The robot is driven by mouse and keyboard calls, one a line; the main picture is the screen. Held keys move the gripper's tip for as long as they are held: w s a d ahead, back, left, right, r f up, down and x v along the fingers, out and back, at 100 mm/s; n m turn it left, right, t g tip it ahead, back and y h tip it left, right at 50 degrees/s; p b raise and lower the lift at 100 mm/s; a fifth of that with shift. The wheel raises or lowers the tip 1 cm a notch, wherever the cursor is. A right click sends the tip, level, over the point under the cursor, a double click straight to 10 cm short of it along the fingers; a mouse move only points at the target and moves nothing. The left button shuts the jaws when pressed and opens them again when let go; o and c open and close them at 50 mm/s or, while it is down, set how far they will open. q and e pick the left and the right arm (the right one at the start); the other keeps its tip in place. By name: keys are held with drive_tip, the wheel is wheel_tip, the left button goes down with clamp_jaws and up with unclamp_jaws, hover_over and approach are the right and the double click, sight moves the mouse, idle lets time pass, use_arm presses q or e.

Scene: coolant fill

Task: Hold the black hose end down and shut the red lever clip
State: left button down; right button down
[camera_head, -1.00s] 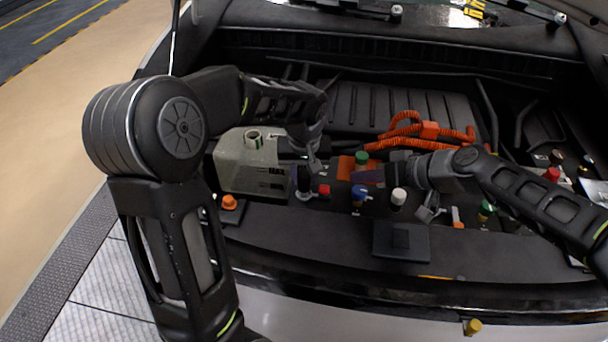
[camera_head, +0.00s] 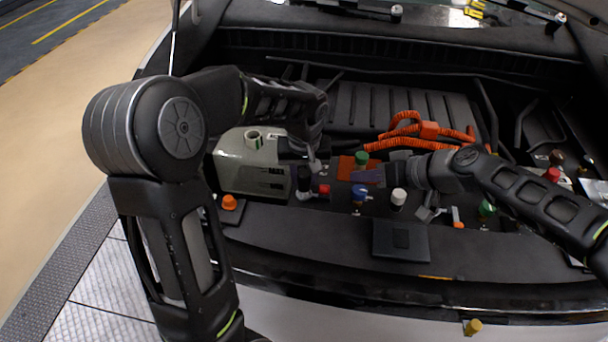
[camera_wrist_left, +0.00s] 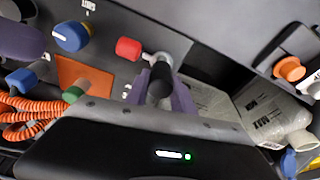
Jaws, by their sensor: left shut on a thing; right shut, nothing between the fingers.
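The black hose end (camera_wrist_left: 160,80) stands between the purple fingers of my left gripper (camera_wrist_left: 160,97) in the left wrist view. A metal ring sits at its tip. The same hose end (camera_head: 304,184) shows beside the pale reservoir in the head view, where the left gripper (camera_head: 305,170) is partly hidden. The red lever clip (camera_wrist_left: 128,48) sticks out sideways from the ring, and also shows in the head view (camera_head: 323,190). I cannot tell whether it is latched. My right gripper (camera_head: 362,177) is shut and empty, right of the red lever and apart from it.
The pale reservoir (camera_head: 240,178) stands left of the hose end. An orange plate with a green cap (camera_head: 361,157), a blue knob (camera_head: 359,192) and a white cap (camera_head: 398,197) lie near the right gripper. Orange corrugated hoses (camera_head: 400,128) run behind.

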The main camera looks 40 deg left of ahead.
sight(327, 192)
use_arm(q)
drive_tip(key=shift+s+d+x, duration=0.1)
drive_tip(key=shift+s+x, duration=0.05)
drive_tip(key=shift+x, duration=0.6)
drive_tip(key=shift+s+d+x, duration=0.1)
drive_tip(key=shift+x, duration=0.65)
idle(1.2)
use_arm(e)
drive_tip(key=shift+f, duration=0.1)
idle(1.1)
drive_tip(key=shift+x, duration=4.95)
drive_tip(key=shift+s, duration=0.1)
drive_tip(key=shift+s+d+r, duration=0.1)
drive_tip(key=shift+s+d, duration=0.25)
drive_tip(key=shift+s, duration=0.3)
drive_tip(key=shift+s+d+r, duration=0.1)
drive_tip(key=shift+s+d, duration=0.25)
drive_tip(key=shift+s, duration=0.3)
drive_tip(key=shift+s+d+r, duration=0.1)
drive_tip(key=shift+s+d, duration=0.25)
drive_tip(key=shift+s, duration=0.3)
drive_tip(key=shift+f, duration=0.1)
